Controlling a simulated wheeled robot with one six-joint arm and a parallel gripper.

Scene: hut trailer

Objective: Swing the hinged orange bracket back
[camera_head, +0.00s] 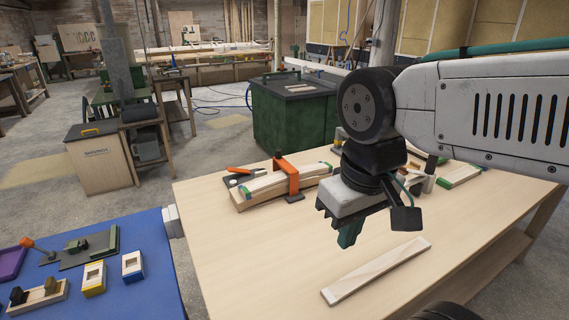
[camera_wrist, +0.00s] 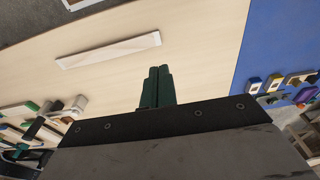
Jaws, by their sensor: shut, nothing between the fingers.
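The orange bracket (camera_head: 287,174) stands upright at the far side of the light wooden table (camera_head: 240,262) in the head view. It arches over pale wooden strips (camera_head: 262,186) and appears to have a dark foot at its near end. My gripper (camera_head: 348,236) hangs above the table, nearer and to the right of the bracket, apart from it. In the wrist view its two green fingers (camera_wrist: 158,87) are together with nothing between them. I cannot make out the bracket in the wrist view.
A pale wooden bar (camera_head: 376,270) lies alone on the table's near part; it also shows in the wrist view (camera_wrist: 108,50). Orange-handled pliers (camera_head: 240,171) lie left of the bracket. A blue table (camera_head: 130,290) with blocks stands at the left. The table's left front is clear.

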